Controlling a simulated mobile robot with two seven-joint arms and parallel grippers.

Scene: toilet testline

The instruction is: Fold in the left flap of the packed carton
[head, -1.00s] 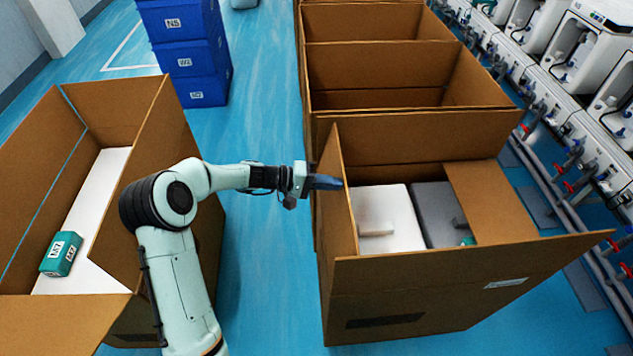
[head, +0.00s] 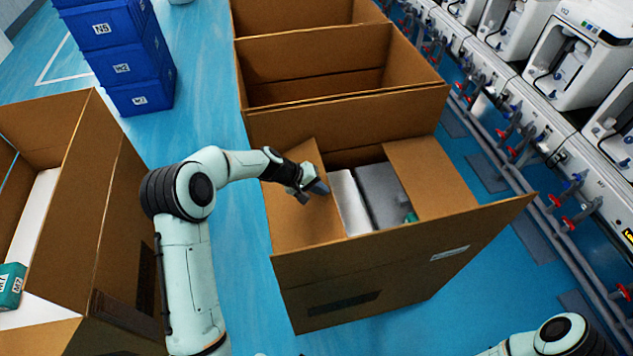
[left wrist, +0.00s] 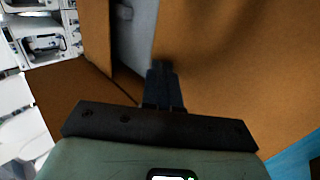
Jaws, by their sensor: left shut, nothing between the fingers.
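The packed carton (head: 400,275) stands in the middle of the head view. Its left flap (head: 292,220) lies tipped inward over the left part of the opening; it also seems to fill the right of the left wrist view (left wrist: 225,70). The right flap (head: 432,175) is also folded inward. Between them show a white item (head: 350,203), a grey item (head: 382,192) and a bit of teal. My left gripper (head: 319,188) is shut and empty at the flap's inner edge, seemingly against its upper side. In the left wrist view its fingertips (left wrist: 162,72) point over the brown board. My right gripper is out of view.
Open empty cartons (head: 320,75) stand directly behind. Another open carton (head: 110,190) with a teal box (head: 11,285) is at the left. Blue crates (head: 120,55) are stacked at the back left. Pipes with red valves (head: 570,210) run along the right. Blue floor is free between the cartons.

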